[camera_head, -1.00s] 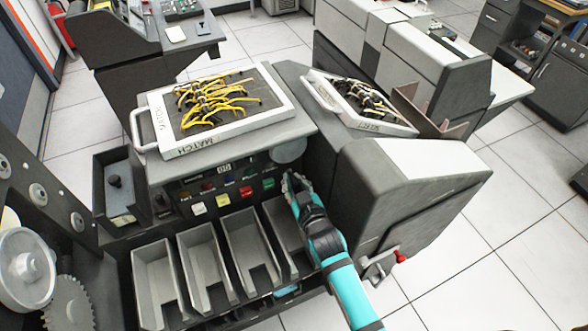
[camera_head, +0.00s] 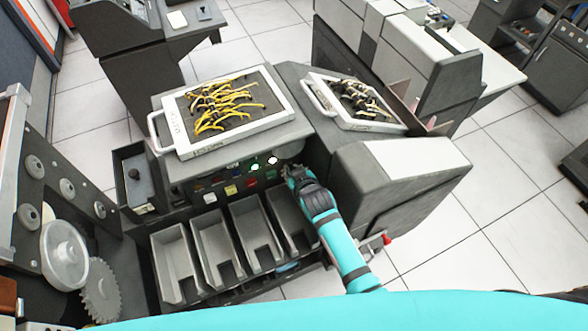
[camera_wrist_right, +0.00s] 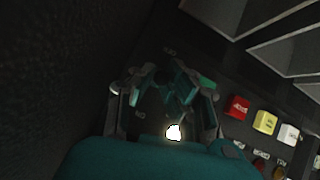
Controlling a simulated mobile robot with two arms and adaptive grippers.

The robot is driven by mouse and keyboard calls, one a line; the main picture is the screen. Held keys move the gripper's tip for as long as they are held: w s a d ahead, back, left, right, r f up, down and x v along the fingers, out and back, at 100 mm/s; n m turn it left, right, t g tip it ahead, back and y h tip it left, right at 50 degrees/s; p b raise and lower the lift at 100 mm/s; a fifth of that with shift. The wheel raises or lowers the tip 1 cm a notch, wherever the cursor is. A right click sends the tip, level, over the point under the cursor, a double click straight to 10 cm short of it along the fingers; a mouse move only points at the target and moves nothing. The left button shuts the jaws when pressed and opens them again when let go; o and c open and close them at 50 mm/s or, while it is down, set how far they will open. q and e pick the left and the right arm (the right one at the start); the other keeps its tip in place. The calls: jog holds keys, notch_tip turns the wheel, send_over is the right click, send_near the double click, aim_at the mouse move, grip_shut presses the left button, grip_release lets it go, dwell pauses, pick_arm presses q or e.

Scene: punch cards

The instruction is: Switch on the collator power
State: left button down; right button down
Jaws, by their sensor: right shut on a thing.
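The collator's control panel (camera_head: 215,186) sits under the overhanging top, above the card pockets. A green lamp (camera_head: 255,167) and a white lamp (camera_head: 272,160) glow on it. My right gripper (camera_head: 289,172) is at the panel's right end, beside the green button (camera_head: 270,174). In the right wrist view my right gripper (camera_wrist_right: 165,88) is shut in front of the dark panel; the power switch between its fingers is mostly hidden. A bright lamp (camera_wrist_right: 173,132) shines close by. A red button (camera_wrist_right: 240,106) and a yellow button (camera_wrist_right: 265,121) are to the right. My left gripper is out of view.
Several grey card pockets (camera_head: 217,258) stand below the panel. A plugboard with yellow wires (camera_head: 271,88) lies on top, and a second plugboard (camera_head: 318,92) is to its right. A slanted grey housing (camera_head: 360,200) stands close to my right arm.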

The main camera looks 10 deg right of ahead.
jog(key=c, duration=1.4)
grip_release()
jog(key=v, duration=1.2)
jog(key=shift+d, duration=0.1)
